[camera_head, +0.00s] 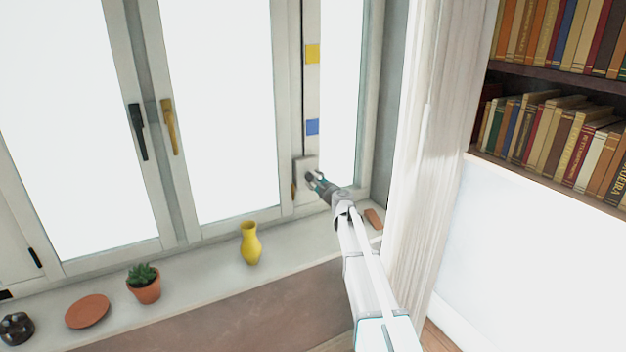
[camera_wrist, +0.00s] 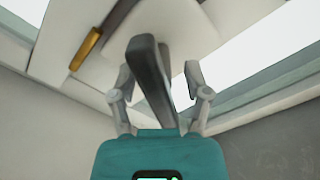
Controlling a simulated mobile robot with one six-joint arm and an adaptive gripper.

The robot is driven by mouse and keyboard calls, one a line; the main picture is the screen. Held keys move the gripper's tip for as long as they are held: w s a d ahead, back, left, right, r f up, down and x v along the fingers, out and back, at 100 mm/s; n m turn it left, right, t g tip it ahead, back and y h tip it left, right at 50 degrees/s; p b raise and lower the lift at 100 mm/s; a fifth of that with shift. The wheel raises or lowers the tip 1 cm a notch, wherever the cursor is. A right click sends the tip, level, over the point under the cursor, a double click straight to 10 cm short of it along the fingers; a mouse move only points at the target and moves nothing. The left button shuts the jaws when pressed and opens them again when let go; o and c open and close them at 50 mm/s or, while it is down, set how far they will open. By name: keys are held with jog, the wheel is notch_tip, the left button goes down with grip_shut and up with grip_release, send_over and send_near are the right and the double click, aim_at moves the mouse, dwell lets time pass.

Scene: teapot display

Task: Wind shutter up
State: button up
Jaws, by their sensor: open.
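A pale box (camera_head: 304,166) sits low on the narrow frame strip at the right of the window. It also shows large in the wrist view (camera_wrist: 180,22). My gripper (camera_head: 313,177) is at this box. In the wrist view my gripper (camera_wrist: 160,78) is open, with a finger on each side of a dark grey lever (camera_wrist: 150,75). The lever stands between the fingers, and I see a gap to the right finger. Whether the left finger touches it I cannot tell. A yellow mark (camera_head: 312,54) and a blue mark (camera_head: 312,127) are on the strip above the box.
A gold handle (camera_wrist: 86,48) lies left of the lever. The sill (camera_head: 205,282) holds a yellow vase (camera_head: 250,244), a potted succulent (camera_head: 145,288), a terracotta saucer (camera_head: 87,311) and a dark object (camera_head: 16,328). A curtain (camera_head: 437,130) hangs right of my arm, before bookshelves (camera_head: 560,120).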

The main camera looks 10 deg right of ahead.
jog(key=v, duration=1.1)
jog(key=shift+s, duration=0.15)
jog(key=shift+n, duration=0.3)
